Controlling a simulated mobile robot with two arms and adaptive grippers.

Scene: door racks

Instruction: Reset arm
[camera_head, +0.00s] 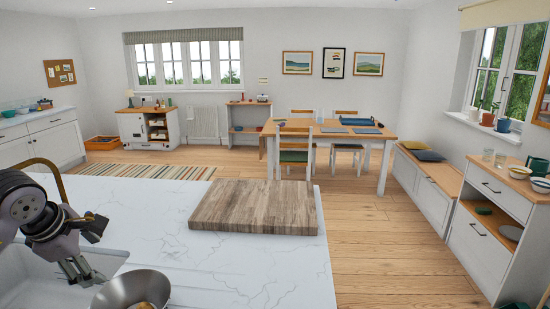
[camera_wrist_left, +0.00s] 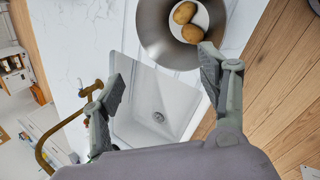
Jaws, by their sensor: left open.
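My left gripper (camera_head: 84,252) is at the left of the head view, above the sink and the near counter. It is open and empty, with its two fingers spread apart in the left wrist view (camera_wrist_left: 160,90). A metal bowl (camera_head: 122,287) stands on the counter just right of and below the gripper. In the left wrist view the bowl (camera_wrist_left: 158,30) holds potatoes (camera_wrist_left: 184,13) near the right finger. I cannot tell whether that finger touches the bowl. My right gripper is not in view.
The white sink (camera_wrist_left: 152,112) and brass tap (camera_wrist_left: 48,142) lie close to the left gripper. A wooden board (camera_head: 255,207) lies on the marble counter (camera_head: 250,262). The counter between bowl and board is clear. A dining table (camera_head: 330,133) stands farther back.

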